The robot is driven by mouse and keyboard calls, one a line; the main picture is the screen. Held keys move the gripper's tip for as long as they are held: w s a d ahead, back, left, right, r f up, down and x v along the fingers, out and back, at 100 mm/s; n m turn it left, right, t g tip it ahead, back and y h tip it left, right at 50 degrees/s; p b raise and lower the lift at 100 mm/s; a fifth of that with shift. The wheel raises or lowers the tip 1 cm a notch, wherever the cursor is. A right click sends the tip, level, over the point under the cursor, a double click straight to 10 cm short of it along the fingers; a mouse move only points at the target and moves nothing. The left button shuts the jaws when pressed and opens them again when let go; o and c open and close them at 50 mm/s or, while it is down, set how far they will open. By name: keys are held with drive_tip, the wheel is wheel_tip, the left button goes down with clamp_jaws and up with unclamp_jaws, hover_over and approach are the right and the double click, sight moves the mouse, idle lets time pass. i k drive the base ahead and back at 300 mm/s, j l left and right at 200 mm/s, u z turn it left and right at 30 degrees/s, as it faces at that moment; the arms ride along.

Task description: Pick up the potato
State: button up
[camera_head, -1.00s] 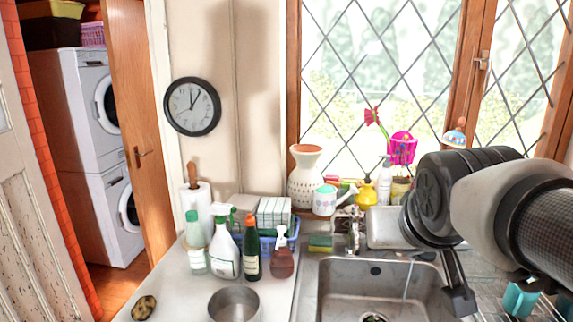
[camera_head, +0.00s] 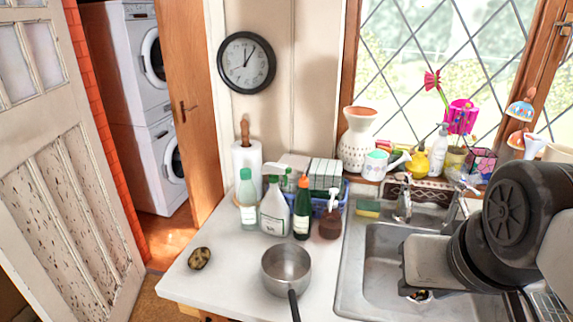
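The potato (camera_head: 199,258) is brown with dark mottling. It lies on the white counter (camera_head: 215,285) near the counter's left edge, to the left of a metal pan. My gripper (camera_head: 410,262) is over the sink at the right, well apart from the potato. Only a grey block-like part of it shows beside my dark wrist joint. Its fingers are not clearly visible, so I cannot tell if they are open or shut. Nothing is seen in it.
A metal saucepan (camera_head: 286,268) with a dark handle stands between the potato and the sink (camera_head: 365,285). Several bottles (camera_head: 273,212) and a paper towel roll (camera_head: 246,180) stand behind. The counter around the potato is clear. A white door (camera_head: 60,150) is at the left.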

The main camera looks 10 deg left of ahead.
sight(199, 257)
drive_tip(key=j+z, duration=0.15)
drive_tip(key=j, duration=0.55)
drive_tip(key=j+z, duration=0.15)
drive_tip(key=j, duration=0.55)
drive_tip(key=j+z, duration=0.15)
drive_tip(key=j, duration=0.55)
drive_tip(key=k+j+z, duration=0.15)
drive_tip(key=j, duration=0.55)
